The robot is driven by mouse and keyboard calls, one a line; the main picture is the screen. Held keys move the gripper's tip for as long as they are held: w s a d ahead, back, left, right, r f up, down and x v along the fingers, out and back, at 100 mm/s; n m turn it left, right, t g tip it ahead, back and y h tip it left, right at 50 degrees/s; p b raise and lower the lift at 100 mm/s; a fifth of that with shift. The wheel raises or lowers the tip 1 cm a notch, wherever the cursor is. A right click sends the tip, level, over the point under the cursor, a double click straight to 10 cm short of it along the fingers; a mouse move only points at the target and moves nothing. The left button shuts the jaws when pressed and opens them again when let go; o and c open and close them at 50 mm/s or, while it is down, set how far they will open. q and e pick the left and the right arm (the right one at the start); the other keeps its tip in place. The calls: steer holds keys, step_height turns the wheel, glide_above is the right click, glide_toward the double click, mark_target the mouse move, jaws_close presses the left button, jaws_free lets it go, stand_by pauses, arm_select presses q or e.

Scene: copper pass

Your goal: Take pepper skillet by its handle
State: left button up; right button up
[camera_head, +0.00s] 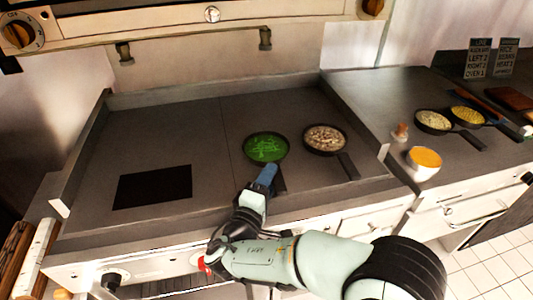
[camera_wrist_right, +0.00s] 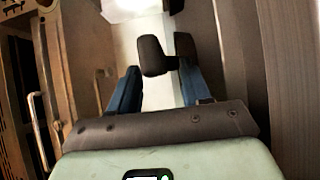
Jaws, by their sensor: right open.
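The pepper skillet (camera_head: 266,147) is a dark round pan with green pieces in it, on the grey cooktop (camera_head: 150,125). Its dark handle (camera_head: 280,182) points toward the front edge, partly hidden by my right gripper. My right gripper (camera_head: 267,174) is at the handle, just in front of the pan; whether it touches is unclear. In the right wrist view my right gripper (camera_wrist_right: 160,75) has its two blue fingers apart. A dark blocky piece shows beyond and between them; I cannot tell if it is the handle. My left gripper is not in view.
A second skillet with pale brown pieces (camera_head: 325,139) stands close on the right, its handle toward the front. The right counter holds two more skillets (camera_head: 433,122) (camera_head: 467,116) and an orange-filled bowl (camera_head: 424,162). The left cooktop is clear around a black plate (camera_head: 153,187).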

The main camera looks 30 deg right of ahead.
steer(key=shift+x, duration=1.15)
jaws_close()
steer(key=shift+a, duration=0.1)
stand_by(0.4)
